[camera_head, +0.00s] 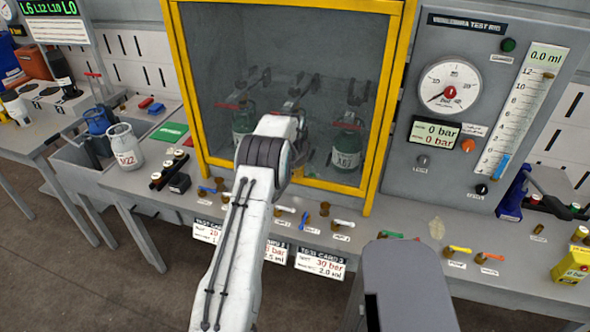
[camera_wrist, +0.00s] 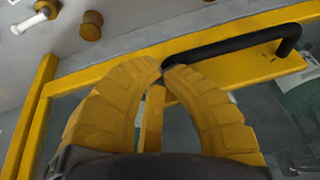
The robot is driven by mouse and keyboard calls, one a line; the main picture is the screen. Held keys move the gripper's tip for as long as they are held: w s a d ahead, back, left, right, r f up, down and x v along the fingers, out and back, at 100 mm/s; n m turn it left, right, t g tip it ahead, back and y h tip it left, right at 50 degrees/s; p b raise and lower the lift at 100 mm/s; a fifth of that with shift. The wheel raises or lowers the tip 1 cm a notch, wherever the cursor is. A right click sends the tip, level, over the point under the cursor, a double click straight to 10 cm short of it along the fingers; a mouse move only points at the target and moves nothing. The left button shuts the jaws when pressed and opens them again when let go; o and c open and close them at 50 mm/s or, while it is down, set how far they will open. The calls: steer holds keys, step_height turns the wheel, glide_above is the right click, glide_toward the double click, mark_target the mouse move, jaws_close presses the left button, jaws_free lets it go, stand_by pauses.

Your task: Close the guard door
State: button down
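The guard door shows in the head view as a clear pane in a yellow frame (camera_head: 182,62) on the grey enclosure; whether a gap is left at its edge I cannot tell. In the wrist view its black bar handle (camera_wrist: 232,43) sits on a yellow rail (camera_wrist: 245,68). My gripper (camera_wrist: 163,71) has its two yellow fingers bowed, with the tips together at the left end of the handle. Whether the tips pinch the handle or only touch it is unclear. In the head view my arm covers the handle and most of the gripper.
Green cylinders (camera_head: 345,150) stand behind the pane. Valves and small fittings (camera_head: 325,208) line the bench ledge below the door. A gauge panel (camera_head: 450,150) stands to the right.

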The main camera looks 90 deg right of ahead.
mark_target(295, 182)
steer(key=shift+f, duration=0.1)
step_height(295, 182, down, 5)
steer(key=b, duration=0.8)
steer(key=shift+f, duration=0.1)
steer(key=v, duration=1.4)
steer(key=shift+s+d, duration=0.2)
steer(key=shift+s, duration=0.2)
